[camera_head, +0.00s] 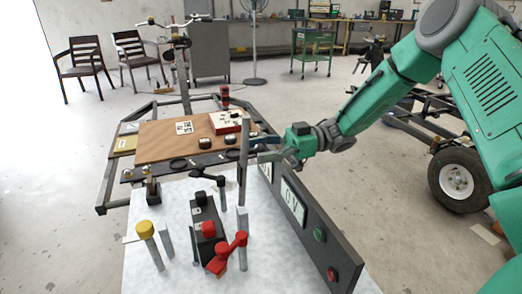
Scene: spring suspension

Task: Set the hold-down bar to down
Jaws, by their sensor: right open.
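A tall grey upright bar (243,165) rises from the light worktop in the camera_head view; it may be the hold-down bar, but I cannot tell for sure. My right gripper (268,149) is open. Its fingers point left, close to the right side of this bar; I cannot tell whether they touch it. A black block (203,219) lies on the worktop, with a black-handled lever (207,176) behind it and a red knob (208,229) at its near end. A red lever (230,254) stands in front. My left gripper is not in view.
A dark panel (334,262) with a green button (319,235) and a red button (332,274) runs along the worktop's right side. A yellow-topped post (145,230) stands at left. Behind is a brown board (165,140) with small parts and a red-and-white box (224,121).

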